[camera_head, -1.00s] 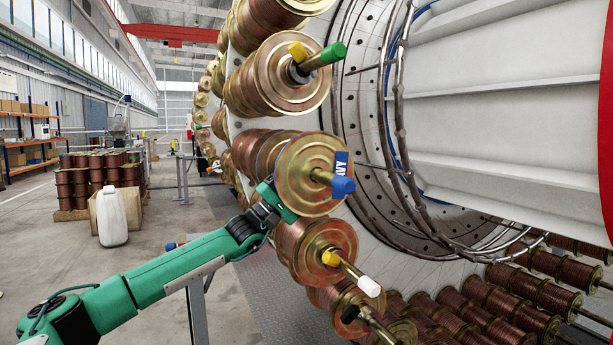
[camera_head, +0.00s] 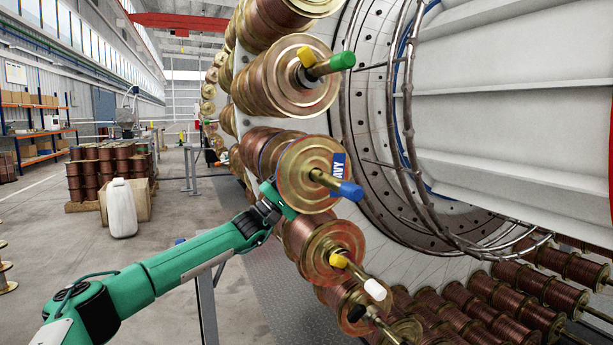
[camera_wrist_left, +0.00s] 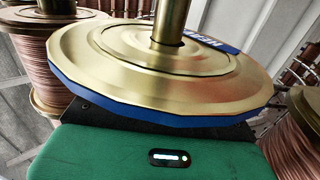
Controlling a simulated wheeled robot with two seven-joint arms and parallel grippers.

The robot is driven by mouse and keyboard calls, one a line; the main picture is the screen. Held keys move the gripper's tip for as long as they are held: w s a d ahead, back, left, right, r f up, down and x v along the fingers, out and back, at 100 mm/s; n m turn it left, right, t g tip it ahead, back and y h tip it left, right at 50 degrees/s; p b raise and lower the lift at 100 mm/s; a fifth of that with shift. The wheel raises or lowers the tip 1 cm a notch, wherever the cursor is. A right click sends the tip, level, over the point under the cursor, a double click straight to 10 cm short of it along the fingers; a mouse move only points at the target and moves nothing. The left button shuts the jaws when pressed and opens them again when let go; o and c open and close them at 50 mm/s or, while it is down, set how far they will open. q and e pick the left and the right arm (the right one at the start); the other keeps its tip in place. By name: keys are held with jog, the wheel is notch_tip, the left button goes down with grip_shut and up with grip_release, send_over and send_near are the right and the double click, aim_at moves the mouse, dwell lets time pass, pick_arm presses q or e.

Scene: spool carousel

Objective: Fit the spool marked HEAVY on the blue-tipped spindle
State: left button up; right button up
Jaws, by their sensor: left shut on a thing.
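The spool marked HEAVY (camera_head: 297,178) has copper windings, gold flanges and a blue label with only its last letters showing in the head view. It sits around the blue-tipped spindle (camera_head: 349,190), whose tip sticks out in front of the flange. In the left wrist view the spindle (camera_wrist_left: 170,20) passes through the hole of the gold, blue-rimmed flange (camera_wrist_left: 100,65). My left gripper (camera_head: 284,205) is shut on the spool's lower left flange edge; its fingertips are mostly hidden. My right gripper is not in view.
A spool with a green-tipped spindle (camera_head: 340,62) is just above, and one with a white-tipped spindle (camera_head: 374,288) just below. A black-tipped spindle (camera_head: 357,313) is lower. A grey rail post (camera_head: 206,310) stands under my left arm.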

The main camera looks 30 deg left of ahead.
pick_arm(q)
jog(key=shift+w+a+r+p, duration=0.25)
jog(key=shift+a, duration=0.2)
jog(key=shift+w+a+r+p, duration=0.2)
jog(key=shift+a+r+p, duration=0.05)
jog(key=shift+a, duration=0.15)
jog(key=o, duration=1.8)
jog(key=shift+o, duration=1.4)
jog(key=shift+s+d, duration=0.1)
jog(key=shift+f, duration=0.65)
jog(key=v, duration=1.3)
jog(key=shift+s+r, duration=0.25)
jog(key=shift+r, duration=0.1)
